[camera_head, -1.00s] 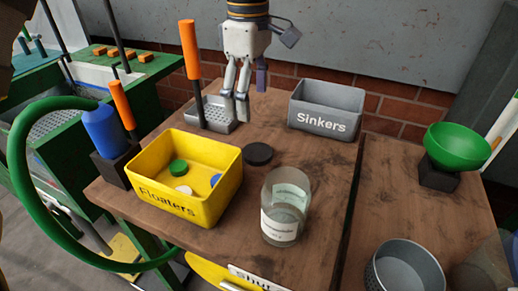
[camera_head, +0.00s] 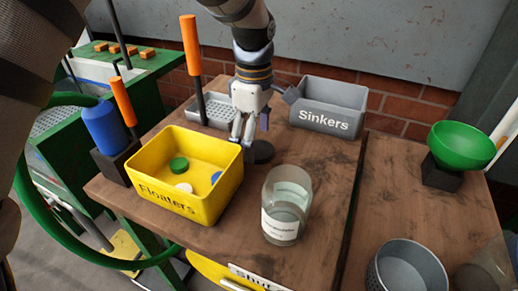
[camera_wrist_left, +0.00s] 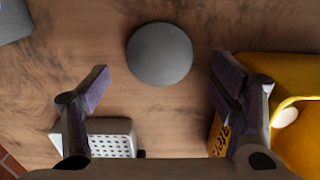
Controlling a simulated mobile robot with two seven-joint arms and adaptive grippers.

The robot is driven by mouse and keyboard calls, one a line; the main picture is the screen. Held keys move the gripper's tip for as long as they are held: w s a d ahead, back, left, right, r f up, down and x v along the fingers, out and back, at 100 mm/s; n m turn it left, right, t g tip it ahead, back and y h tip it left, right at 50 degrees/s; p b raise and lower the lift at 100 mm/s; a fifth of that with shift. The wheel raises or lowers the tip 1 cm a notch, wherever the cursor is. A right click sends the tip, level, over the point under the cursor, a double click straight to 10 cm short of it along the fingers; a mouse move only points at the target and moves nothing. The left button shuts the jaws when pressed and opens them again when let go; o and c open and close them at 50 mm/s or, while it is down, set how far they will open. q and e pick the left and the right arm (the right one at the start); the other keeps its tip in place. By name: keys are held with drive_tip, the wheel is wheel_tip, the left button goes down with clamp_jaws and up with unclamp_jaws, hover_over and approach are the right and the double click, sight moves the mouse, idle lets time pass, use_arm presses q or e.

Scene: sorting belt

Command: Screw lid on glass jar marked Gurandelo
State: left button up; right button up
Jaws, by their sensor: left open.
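The glass jar (camera_head: 286,197) stands upright and open on the wooden table, with a white label too small to read. A dark round lid (camera_head: 263,152) lies flat on the table behind the jar, beside the yellow bin; it also shows in the left wrist view (camera_wrist_left: 160,54). My left gripper (camera_head: 243,138) is open and empty, pointing down just above and beside the lid, partly covering it in the head view. In the left wrist view my left gripper (camera_wrist_left: 163,82) has its fingers spread wide, the lid ahead between them. My right gripper is not in view.
The yellow "Floaters" bin (camera_head: 160,205) holds several small discs and stands close to the left gripper. The grey "Sinkers" bin (camera_head: 325,118) is behind. An orange-handled tool (camera_head: 192,55), a green funnel (camera_head: 460,145) and a metal pot (camera_head: 405,270) stand around.

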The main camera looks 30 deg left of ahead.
use_arm(q)
drive_tip(key=shift+f, duration=0.75)
drive_tip(key=c, duration=0.7)
drive_tip(key=shift+c, duration=0.5)
wheel_tip(320, 180, up, 10)
